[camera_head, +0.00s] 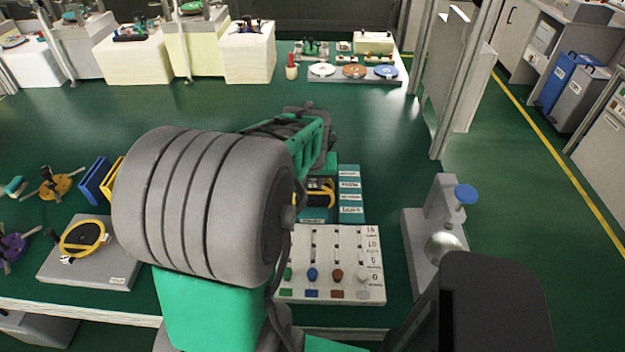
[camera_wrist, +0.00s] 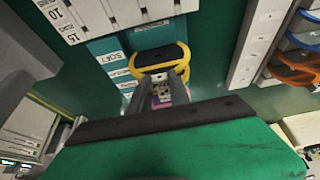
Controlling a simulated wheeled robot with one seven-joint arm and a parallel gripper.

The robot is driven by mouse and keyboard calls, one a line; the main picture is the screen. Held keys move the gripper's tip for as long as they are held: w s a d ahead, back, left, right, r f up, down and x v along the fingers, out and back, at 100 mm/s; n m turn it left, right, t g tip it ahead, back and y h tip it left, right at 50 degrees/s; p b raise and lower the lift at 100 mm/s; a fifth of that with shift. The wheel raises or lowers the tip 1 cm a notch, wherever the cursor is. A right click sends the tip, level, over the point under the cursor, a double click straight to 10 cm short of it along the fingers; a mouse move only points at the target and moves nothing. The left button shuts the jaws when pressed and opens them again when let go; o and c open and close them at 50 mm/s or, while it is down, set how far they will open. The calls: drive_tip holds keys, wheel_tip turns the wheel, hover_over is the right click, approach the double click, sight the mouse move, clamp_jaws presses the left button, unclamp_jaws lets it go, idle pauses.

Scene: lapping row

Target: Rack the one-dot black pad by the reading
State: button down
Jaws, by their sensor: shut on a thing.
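My gripper (camera_wrist: 165,95) is shut on a black pad with a yellow rim (camera_wrist: 158,65); the pad also shows in the head view (camera_head: 326,192), partly behind my arm. It is over or at the left part of a teal rack (camera_head: 351,217) with several white labels, one reading SOFT in the wrist view. I cannot tell whether it touches the rack. Its dots are not visible. A white panel (camera_head: 330,260) with a scale and green, blue, brown and white sliders stands in front of the rack; the sliders sit low, near 0. Another yellow-rimmed black disc (camera_head: 82,238) lies on a grey block at left.
A grey press with a blue knob (camera_head: 466,194) stands right of the panel. Boxes and a tray of discs (camera_head: 354,71) are at the back. Green tabletop behind the rack is clear.

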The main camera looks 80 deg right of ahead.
drive_tip(key=shift+f, duration=0.35)
drive_tip(key=c, duration=1.1)
unclamp_jaws()
drive_tip(key=shift+c, duration=0.2)
drive_tip(key=v, duration=0.7)
drive_tip(key=shift+r+b, duration=0.4)
drive_tip(key=shift+b, duration=0.05)
drive_tip(key=shift+w+a, duration=0.1)
drive_tip(key=shift+a, duration=0.05)
